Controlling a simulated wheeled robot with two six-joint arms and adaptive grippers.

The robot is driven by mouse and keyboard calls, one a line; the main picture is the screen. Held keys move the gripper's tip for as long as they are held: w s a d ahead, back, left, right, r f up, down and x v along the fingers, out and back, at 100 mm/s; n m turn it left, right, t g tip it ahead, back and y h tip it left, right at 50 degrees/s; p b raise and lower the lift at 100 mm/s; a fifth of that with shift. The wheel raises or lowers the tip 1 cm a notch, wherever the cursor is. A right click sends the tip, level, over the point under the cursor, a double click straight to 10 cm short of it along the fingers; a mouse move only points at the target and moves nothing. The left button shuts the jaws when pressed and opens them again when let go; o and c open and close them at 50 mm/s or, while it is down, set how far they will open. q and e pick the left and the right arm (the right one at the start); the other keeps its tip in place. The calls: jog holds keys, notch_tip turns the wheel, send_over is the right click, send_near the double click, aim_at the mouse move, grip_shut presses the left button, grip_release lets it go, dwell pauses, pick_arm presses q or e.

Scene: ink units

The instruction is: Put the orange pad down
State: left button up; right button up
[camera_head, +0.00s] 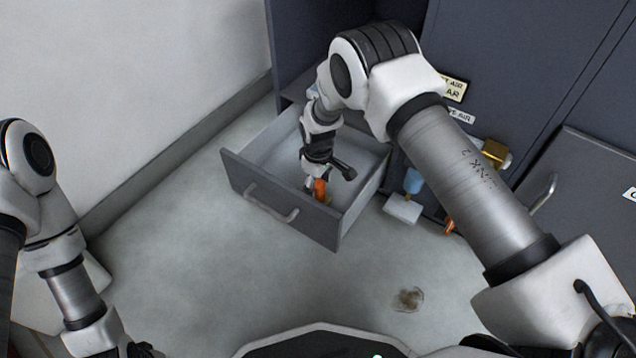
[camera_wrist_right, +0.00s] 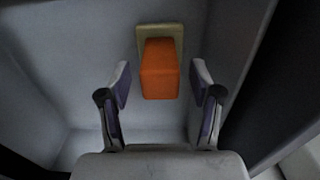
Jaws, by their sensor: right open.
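The orange pad (camera_wrist_right: 160,68) is a block with a tan plate (camera_wrist_right: 145,32) at its far end, seen in the right wrist view. It is inside the open drawer (camera_head: 257,180), near the front corner, and the pad also shows in the head view (camera_head: 320,187). My right gripper (camera_wrist_right: 160,84) is open, with one finger on each side of the pad and a visible gap on both sides. In the head view the right gripper (camera_head: 322,180) points down into the drawer and partly hides the pad. My left arm is at the left edge; its gripper's fingers are not clearly seen.
Right of the drawer, a blue-and-white item (camera_head: 412,182), a white block (camera_head: 402,208) and a gold item (camera_head: 495,153) sit by the dark cabinet (camera_head: 520,60). The floor left of the drawer is clear.

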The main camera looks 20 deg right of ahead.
notch_tip(320, 180, up, 12)
jog(key=p, duration=0.7)
jog(key=shift+r, duration=0.15)
jog(key=shift+s, duration=0.1)
